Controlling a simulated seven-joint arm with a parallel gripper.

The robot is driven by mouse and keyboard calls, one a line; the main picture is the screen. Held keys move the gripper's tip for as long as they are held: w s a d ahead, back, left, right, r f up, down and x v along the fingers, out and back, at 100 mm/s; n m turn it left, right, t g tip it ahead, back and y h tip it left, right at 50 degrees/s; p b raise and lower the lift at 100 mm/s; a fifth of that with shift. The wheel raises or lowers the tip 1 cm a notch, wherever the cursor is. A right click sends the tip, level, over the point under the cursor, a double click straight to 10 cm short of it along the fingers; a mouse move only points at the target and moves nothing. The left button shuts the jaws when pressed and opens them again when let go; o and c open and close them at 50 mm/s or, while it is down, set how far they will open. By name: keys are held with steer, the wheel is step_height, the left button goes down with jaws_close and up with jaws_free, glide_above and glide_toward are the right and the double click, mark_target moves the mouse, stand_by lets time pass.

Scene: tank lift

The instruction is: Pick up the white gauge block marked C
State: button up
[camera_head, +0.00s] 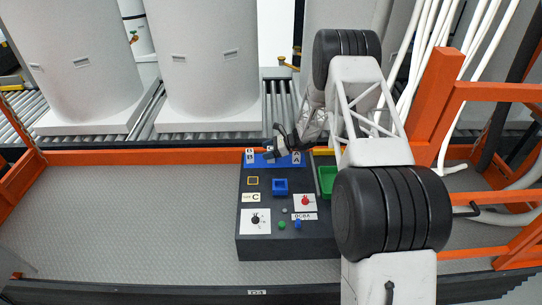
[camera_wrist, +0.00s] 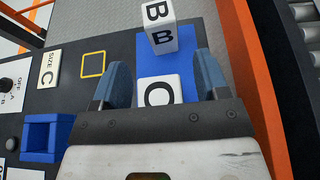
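The white gauge block marked C (camera_wrist: 160,91) lies on the blue mat (camera_wrist: 181,47) in the wrist view, its lower part hidden by my gripper's body. My gripper (camera_wrist: 162,72) is open, with one blue-grey finger on either side of the C block and a gap on both sides. I cannot tell how far the fingertips are above the mat. In the head view my gripper (camera_head: 279,146) is over the blue mat (camera_head: 262,163) and hides most of the C block.
The white block marked B (camera_wrist: 160,27) stands close beyond the C block. The block marked A (camera_head: 297,158) is to the right in the head view.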

steer(key=c, duration=1.1)
steer(key=shift+r, duration=0.1)
steer(key=shift+r, duration=4.95)
